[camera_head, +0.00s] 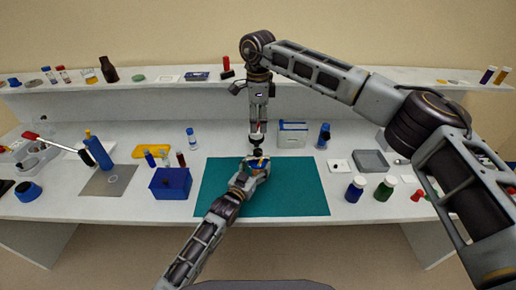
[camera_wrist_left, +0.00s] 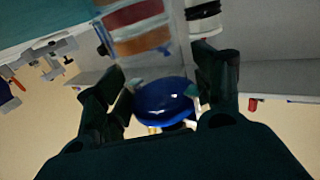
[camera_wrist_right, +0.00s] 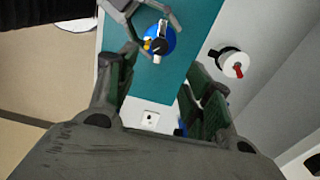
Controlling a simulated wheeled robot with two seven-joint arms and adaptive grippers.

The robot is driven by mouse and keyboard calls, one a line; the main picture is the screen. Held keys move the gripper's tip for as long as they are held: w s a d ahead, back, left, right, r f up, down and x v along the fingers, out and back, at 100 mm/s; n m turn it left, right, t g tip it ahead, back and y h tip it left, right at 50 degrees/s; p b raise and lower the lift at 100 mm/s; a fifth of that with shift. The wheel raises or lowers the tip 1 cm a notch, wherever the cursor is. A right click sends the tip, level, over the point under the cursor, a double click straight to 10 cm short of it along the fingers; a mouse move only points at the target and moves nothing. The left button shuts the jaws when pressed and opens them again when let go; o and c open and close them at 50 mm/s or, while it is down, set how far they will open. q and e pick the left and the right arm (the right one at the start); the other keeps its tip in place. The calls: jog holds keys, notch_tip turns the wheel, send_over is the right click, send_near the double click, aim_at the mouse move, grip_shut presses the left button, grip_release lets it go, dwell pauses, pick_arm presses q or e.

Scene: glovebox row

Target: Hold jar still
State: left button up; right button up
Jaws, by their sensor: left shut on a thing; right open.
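The jar (camera_head: 257,163) shows as a small piece of blue and yellow on the green mat (camera_head: 305,195), mostly hidden by my left gripper (camera_head: 256,168). In the left wrist view the blue round jar top (camera_wrist_left: 165,101) sits between the two fingers, which are shut on it. In the right wrist view the blue jar (camera_wrist_right: 160,40) has a dark and a white part on top, with my left gripper at its side. My right gripper (camera_head: 257,141) points down just above the jar. In its own view its fingers (camera_wrist_right: 160,90) are apart with nothing between them.
A blue box (camera_head: 170,184) stands left of the mat. A clear box with a blue edge (camera_head: 292,135) stands behind it. Blue-bodied (camera_head: 355,188) and green-bodied (camera_head: 385,188) jars stand to the right. A shelf (camera_head: 210,82) runs along the back. Much of the mat is bare.

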aim_at(258, 150)
jog(key=shift+f, duration=0.1)
jog(key=shift+f, duration=5.9)
jog(key=shift+c, duration=0.2)
jog(key=c, duration=1)
jog(key=shift+w+m, duration=0.1)
jog(key=shift+m, duration=0.6)
jog(key=m, duration=0.2)
jog(key=shift+m, duration=2.1)
